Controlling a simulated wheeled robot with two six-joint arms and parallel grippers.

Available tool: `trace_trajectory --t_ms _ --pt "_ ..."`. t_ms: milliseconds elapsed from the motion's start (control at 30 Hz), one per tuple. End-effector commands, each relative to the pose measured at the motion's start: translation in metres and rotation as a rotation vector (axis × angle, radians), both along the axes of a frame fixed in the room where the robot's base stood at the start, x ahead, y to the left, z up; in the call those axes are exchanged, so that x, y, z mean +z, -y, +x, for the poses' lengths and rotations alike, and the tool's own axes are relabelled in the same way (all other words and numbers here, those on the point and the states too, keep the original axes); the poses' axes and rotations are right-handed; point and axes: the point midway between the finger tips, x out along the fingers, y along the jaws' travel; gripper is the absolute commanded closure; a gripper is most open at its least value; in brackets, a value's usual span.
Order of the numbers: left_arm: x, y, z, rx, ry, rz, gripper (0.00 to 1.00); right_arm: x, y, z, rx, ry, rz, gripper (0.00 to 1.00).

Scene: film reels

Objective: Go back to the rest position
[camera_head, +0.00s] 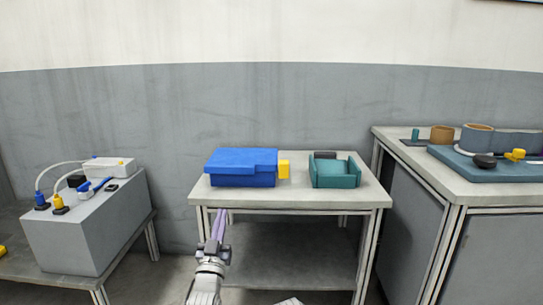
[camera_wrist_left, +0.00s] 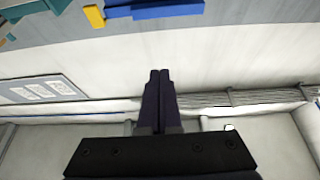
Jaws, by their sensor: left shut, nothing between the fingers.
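My left gripper (camera_head: 219,222) shows at the bottom middle of the head view. Its dark fingers point up, in front of the middle table's front left part. In the left wrist view the two fingers (camera_wrist_left: 160,75) lie side by side, shut and empty. My right gripper does not show clearly; only a small pale piece is at the bottom edge of the head view.
The middle table (camera_head: 300,199) bears a blue box (camera_head: 240,168) with a yellow block (camera_head: 284,169) and a teal holder (camera_head: 334,173). A grey box (camera_head: 75,240) with cables stands left. A right bench (camera_head: 415,160) holds a blue-grey board (camera_head: 490,172).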

Motion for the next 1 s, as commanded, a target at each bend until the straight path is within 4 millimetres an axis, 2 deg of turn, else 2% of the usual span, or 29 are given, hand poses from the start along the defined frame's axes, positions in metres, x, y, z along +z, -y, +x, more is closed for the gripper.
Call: trace_trajectory --t_ms 267,467,567,667,800,900,1000 --pt "-0.039 0.021 0.014 -0.03 -0.218 0.027 1.0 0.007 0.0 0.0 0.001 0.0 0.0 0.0" --pt "-0.09 0.044 0.017 -0.062 -0.482 0.07 1.0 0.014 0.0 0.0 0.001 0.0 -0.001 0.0" --pt "-0.128 0.058 0.008 -0.082 -0.68 0.108 1.0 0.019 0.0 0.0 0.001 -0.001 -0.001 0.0" --pt "-0.17 0.072 -0.013 -0.099 -0.91 0.157 1.0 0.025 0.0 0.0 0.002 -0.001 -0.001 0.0" --pt "-0.219 0.083 -0.059 -0.112 -1.226 0.237 1.0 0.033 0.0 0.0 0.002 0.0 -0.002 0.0" --pt "-0.243 0.085 -0.098 -0.113 -1.433 0.292 1.0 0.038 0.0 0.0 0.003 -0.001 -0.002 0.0" --pt "-0.257 0.084 -0.133 -0.107 -1.602 0.341 1.0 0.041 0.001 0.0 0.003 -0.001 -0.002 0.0"
